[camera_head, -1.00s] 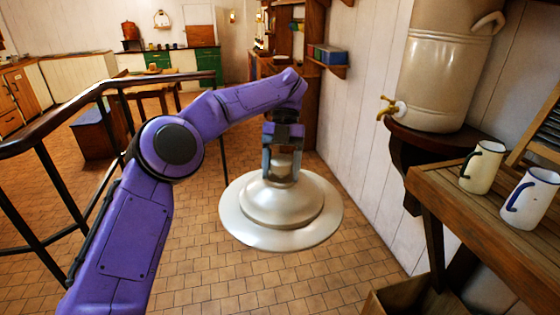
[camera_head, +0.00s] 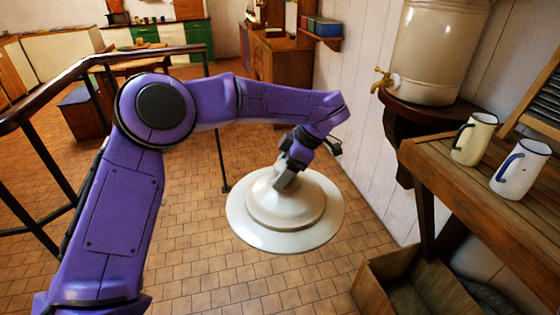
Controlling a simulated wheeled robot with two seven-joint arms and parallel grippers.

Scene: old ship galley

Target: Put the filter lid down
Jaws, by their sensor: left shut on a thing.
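The filter lid (camera_head: 285,208) is a round, cream-white, stepped disc with a wide brim. It hangs in the air over the tiled floor, in the middle of the view. My left gripper (camera_head: 288,178) is above it, tilted, and shut on the lid's top knob, which the fingers mostly hide. The cream water filter (camera_head: 440,50) with a brass tap stands at the upper right on a dark wooden bracket; its top is out of the frame. My right gripper is not in view.
A wooden side table (camera_head: 490,200) at right holds a cream mug (camera_head: 473,140) and a white mug (camera_head: 519,170). An open wooden crate (camera_head: 400,265) sits below it. A dark railing (camera_head: 60,80) runs along the left. The tiled floor in the middle is clear.

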